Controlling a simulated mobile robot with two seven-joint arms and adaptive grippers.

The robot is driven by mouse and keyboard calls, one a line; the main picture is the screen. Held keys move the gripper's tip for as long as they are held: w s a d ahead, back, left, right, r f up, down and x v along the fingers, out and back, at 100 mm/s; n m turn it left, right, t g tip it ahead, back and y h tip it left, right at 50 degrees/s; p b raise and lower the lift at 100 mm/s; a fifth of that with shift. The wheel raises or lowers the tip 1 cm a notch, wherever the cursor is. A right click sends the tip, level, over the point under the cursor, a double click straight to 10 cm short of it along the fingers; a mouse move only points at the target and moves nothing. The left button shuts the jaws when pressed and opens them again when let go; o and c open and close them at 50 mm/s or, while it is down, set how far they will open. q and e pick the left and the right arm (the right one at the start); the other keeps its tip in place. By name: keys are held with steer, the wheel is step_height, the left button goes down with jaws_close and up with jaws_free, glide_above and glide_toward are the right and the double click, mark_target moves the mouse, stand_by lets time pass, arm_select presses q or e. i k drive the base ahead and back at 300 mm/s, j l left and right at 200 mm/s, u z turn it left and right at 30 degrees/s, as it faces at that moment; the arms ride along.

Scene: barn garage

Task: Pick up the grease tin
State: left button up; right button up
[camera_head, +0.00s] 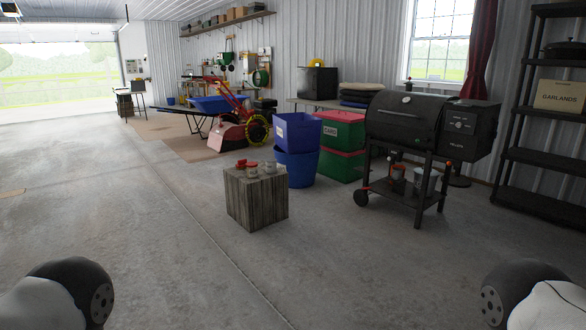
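A grey wooden block (256,205) stands on the concrete floor near the middle of the view. Several small items are grouped on its top. A small item with a red top (241,163) is at the back left, and another red-topped container (252,168) is close to it. Small pale or greyish containers (267,170) stand to the right. They are too small to tell which one is the grease tin. Only rounded parts of my two arms show at the bottom corners; neither gripper is in view.
Blue bins (297,165) and green storage boxes with red lids (341,131) stand behind the block. A black grill (403,120) on legs is to the right. Dark shelving (540,155) lines the right wall. The floor in front of the block is clear.

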mark_target(271, 163)
steer(key=i+z, duration=0.1)
steer(key=i, duration=2.45)
steer(key=i+u, duration=0.15)
steer(key=i, duration=0.75)
steer(key=i+l, duration=0.15)
steer(key=i, duration=0.75)
steer(key=i+l+u, duration=0.1)
steer(key=i, duration=0.8)
